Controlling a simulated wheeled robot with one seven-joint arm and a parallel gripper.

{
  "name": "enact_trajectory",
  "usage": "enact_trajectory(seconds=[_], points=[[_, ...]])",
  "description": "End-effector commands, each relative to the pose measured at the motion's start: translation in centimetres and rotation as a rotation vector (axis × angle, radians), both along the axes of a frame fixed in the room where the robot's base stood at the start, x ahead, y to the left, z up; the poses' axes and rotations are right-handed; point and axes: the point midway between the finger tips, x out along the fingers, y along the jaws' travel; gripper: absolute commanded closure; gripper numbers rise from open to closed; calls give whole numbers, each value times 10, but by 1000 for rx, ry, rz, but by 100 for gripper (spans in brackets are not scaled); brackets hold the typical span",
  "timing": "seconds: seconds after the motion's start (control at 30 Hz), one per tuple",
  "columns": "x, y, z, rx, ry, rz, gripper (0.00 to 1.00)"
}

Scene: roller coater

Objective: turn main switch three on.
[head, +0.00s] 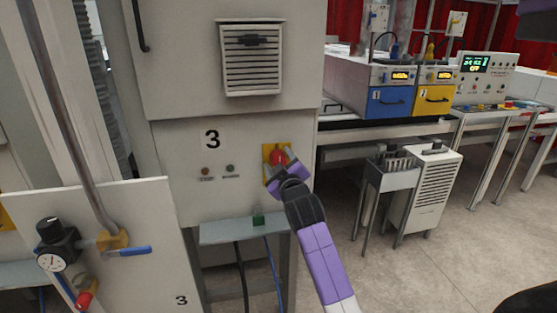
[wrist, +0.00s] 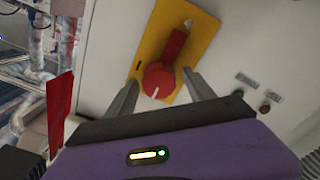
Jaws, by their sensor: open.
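The main switch is a red rotary knob (wrist: 160,77) with a red handle on a yellow plate (wrist: 189,36), in the wrist view. In the head view the red knob (head: 278,157) sits on its yellow plate (head: 268,150) to the right of a black "3" on the pale cabinet. My gripper (wrist: 163,90) is open, with one grey finger on each side of the knob's lower part. I cannot tell whether the fingers touch it. In the head view my purple gripper (head: 283,176) partly covers the plate and knob.
Two small indicators (head: 218,170) are left of the switch. A panel with a gauge (head: 52,262) and blue-handled valve (head: 128,251) stands at left. Floor at right is partly clear.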

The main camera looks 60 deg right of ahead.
Motion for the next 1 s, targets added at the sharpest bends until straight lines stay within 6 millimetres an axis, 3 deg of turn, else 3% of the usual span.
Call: enact_trajectory(seconds=[0.3,0.6,1.0], points=[[2,-2,0,-1,-1,0,39],[1,-2,0,-1,-1,0,98],[2,-1,-1,49,-60,1,100]])
